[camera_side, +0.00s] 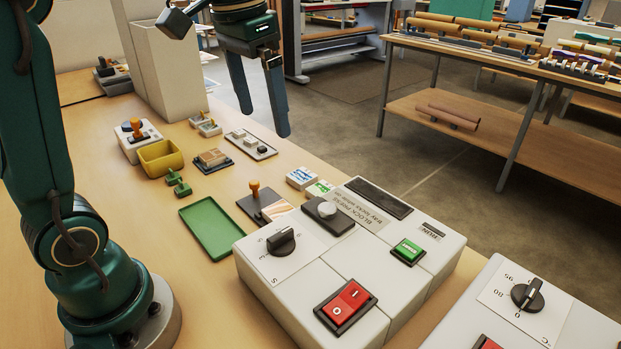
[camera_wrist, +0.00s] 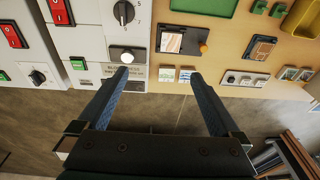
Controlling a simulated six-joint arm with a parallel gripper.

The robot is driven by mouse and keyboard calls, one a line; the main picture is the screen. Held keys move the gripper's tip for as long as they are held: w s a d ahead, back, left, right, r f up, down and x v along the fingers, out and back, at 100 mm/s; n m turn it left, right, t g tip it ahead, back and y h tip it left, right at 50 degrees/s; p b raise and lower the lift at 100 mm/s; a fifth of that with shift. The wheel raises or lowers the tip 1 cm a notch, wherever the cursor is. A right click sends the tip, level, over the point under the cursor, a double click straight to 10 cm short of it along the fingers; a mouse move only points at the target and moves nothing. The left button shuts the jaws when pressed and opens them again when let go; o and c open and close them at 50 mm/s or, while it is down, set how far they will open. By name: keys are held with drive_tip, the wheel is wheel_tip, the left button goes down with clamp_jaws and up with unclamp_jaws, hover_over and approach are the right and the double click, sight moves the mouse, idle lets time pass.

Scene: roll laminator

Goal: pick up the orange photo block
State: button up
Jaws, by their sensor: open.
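I see no block that is plainly an orange photo block. The closest in colour is a tan-orange block (camera_side: 212,157) on a small dark tray; it also shows at the upper right in the wrist view (camera_wrist: 261,46). An orange knob (camera_side: 255,187) stands on a dark plate with a picture sheet (camera_side: 278,210). My gripper (camera_side: 262,122) is open and empty, pointing down, high near the table's far edge.
A grey press unit (camera_side: 310,245) with knobs and switches stands at the front. A green tray (camera_side: 212,227), a yellow bin (camera_side: 160,158), small green pieces (camera_side: 178,183) and a pale tray of blocks (camera_side: 251,145) lie nearby. Tall beige boxes (camera_side: 168,75) stand at the back left.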

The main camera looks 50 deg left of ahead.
sight(280, 211)
drive_tip(key=shift+w+a+f+g, duration=0.9)
drive_tip(key=shift+w+a+f, duration=0.7)
drive_tip(key=shift+w+a, duration=0.55)
drive_tip(key=f, duration=1.9)
drive_tip(key=shift+w+d+f, duration=0.1)
drive_tip(key=shift+d+f, duration=0.15)
